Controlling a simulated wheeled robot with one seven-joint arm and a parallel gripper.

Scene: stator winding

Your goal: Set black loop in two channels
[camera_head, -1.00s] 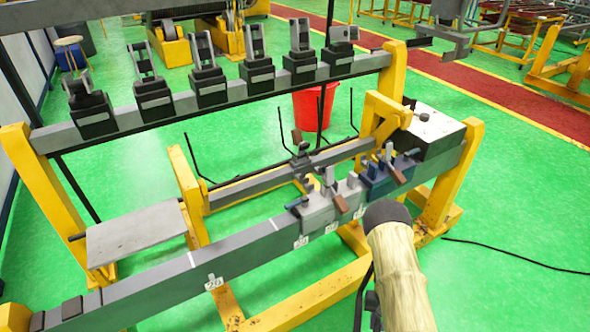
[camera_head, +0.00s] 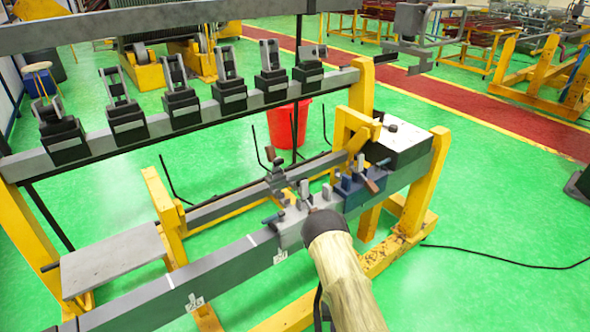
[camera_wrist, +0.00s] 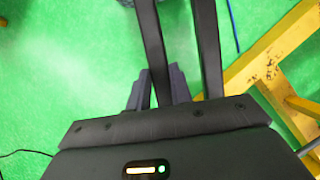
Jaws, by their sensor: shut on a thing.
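The black loop shows in the wrist view as two long dark bars (camera_wrist: 207,45) running up out of frame. My gripper (camera_wrist: 158,78) is shut on one of these bars; the other passes to the right of the fingers. The loop's far end is out of view. In the head view my sleeved forearm hides the gripper. A grey block (camera_head: 291,226) and a blue block (camera_head: 350,196), with upright pegs and small clamps, sit on the front beam (camera_head: 225,262). My forearm's dark end overlaps the grey block in the picture. I cannot make out the channels clearly.
A rear beam (camera_head: 150,135) carries several black-based holders. A grey plate (camera_head: 112,262) lies at left, and a white-topped box (camera_head: 400,145) stands at the beam's right end. A red bucket (camera_head: 287,125) stands behind. Yellow frame legs (camera_wrist: 285,45) show in the wrist view.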

